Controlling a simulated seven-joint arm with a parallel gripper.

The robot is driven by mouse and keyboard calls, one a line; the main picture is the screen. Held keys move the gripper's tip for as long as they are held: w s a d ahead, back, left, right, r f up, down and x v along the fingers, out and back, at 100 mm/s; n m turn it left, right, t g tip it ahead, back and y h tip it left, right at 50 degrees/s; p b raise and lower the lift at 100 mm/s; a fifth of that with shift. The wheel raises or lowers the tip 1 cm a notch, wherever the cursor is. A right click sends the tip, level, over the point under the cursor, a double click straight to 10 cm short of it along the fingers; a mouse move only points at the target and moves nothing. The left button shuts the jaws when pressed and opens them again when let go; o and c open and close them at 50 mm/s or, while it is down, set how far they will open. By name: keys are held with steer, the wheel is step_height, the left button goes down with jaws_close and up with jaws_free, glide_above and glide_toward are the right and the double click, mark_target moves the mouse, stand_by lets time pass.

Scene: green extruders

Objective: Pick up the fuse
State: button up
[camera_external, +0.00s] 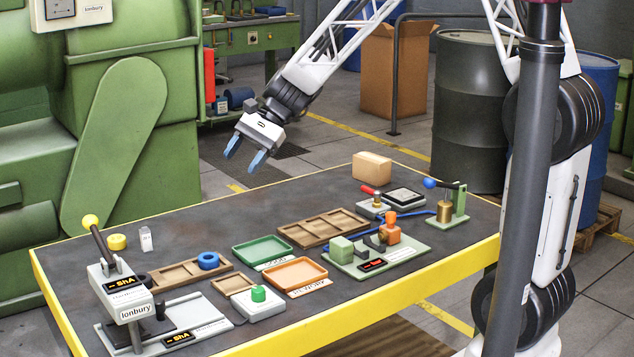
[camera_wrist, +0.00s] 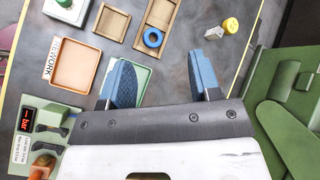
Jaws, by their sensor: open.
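A small whitish piece, which looks like the fuse (camera_external: 146,239), stands on the dark tabletop at the far left, beside a yellow round piece (camera_external: 116,242). In the wrist view the fuse (camera_wrist: 214,33) is small, near the top right, beyond the right fingertip, with the yellow piece (camera_wrist: 230,26) close by. My gripper (camera_external: 244,153) is open and empty, high above the far edge of the table, well to the right of the fuse. Its two blue fingers also show in the wrist view (camera_wrist: 158,56), spread apart.
A blue ring (camera_external: 208,261) lies in a wooden tray (camera_external: 172,278) near the fuse. A lever press (camera_external: 125,300) stands at the front left. Green (camera_external: 240,260) and orange (camera_external: 275,278) trays fill the middle. Bare tabletop surrounds the fuse's right side.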

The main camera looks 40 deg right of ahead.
steer(key=w+a+f+m+y, duration=0.2)
steer(key=w+a+f+m, duration=0.2)
steer(key=w+a+f, duration=0.3)
steer(key=m+t+y, duration=0.2)
steer(key=m+y, duration=0.1)
steer(key=m, duration=0.2)
glide_toward(143, 251)
steer(key=a+r, duration=0.2)
steer(key=r, duration=0.1)
steer(key=shift+w+a+r, duration=0.15)
steer(key=shift+w+r, duration=0.1)
steer(key=shift+w, duration=0.15)
steer(key=shift+w+a+f+h, duration=0.15)
steer(key=shift+a+f, duration=0.1)
steer(key=shift+a, duration=0.3)
steer(key=shift+s+a+f+h, duration=0.15)
steer(key=shift+a+f, duration=0.1)
steer(key=shift+a, duration=0.35)
steer(key=shift+w+a, duration=0.1)
steer(key=shift+x, duration=2.55)
steer(key=shift+f, duration=0.15)
steer(key=shift+c, duration=0.3)
